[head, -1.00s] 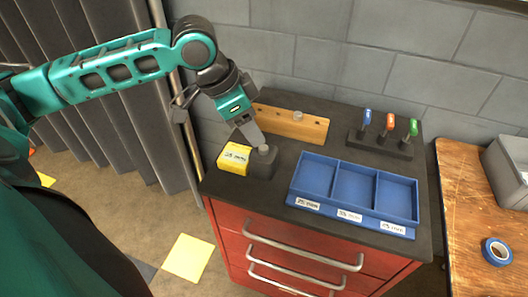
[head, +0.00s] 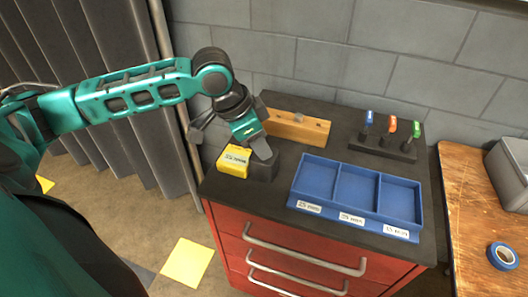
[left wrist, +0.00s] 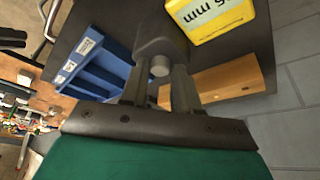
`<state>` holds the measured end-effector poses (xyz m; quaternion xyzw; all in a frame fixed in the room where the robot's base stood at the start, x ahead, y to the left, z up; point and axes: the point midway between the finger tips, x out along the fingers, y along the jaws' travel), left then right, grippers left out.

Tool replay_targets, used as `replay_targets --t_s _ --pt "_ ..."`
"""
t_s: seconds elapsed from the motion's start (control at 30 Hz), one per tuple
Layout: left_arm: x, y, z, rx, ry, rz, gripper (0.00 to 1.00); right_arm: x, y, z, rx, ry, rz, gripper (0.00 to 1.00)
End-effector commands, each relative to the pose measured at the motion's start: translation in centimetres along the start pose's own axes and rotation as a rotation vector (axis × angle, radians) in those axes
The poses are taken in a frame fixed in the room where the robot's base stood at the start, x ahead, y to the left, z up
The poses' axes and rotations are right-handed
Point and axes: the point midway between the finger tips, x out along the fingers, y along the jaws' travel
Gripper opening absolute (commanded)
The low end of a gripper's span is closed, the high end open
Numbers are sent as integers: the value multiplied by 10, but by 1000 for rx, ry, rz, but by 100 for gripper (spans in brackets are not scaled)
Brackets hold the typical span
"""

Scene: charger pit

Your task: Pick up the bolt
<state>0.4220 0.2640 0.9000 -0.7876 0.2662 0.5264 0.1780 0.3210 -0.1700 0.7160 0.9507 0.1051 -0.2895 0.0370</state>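The bolt (left wrist: 160,67) shows as a short grey round end on a dark block (left wrist: 163,40) in the left wrist view. My left gripper (left wrist: 159,78) is open, with one finger on each side of the bolt and visible gaps between. In the head view the left gripper (head: 262,151) points down over the dark block (head: 263,171) and hides the bolt. Whether the fingers touch the block I cannot tell. My right gripper is not in view.
A yellow labelled box (head: 233,161) stands against the block's left side. A wooden block (head: 297,128) with a grey piece on top lies behind. A blue three-compartment tray (head: 352,218) is to the right. A screwdriver rack (head: 383,147) stands farther back.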

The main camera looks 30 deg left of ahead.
Motion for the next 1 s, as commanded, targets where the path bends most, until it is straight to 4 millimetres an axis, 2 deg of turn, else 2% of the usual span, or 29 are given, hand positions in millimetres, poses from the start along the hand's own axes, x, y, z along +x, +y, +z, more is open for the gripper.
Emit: replay_targets --t_s 0.03,0.3,0.73,0.87,1.0 --pt "0 0 0 0 0 0 25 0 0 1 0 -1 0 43" --pt "0 0 0 0 0 0 0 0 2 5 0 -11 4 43" --pt "-5 0 -2 0 1 -1 0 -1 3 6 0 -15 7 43" --pt "-17 0 -8 1 3 -2 0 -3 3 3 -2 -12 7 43" --pt "-40 -1 -17 2 3 -3 0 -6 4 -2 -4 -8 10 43"
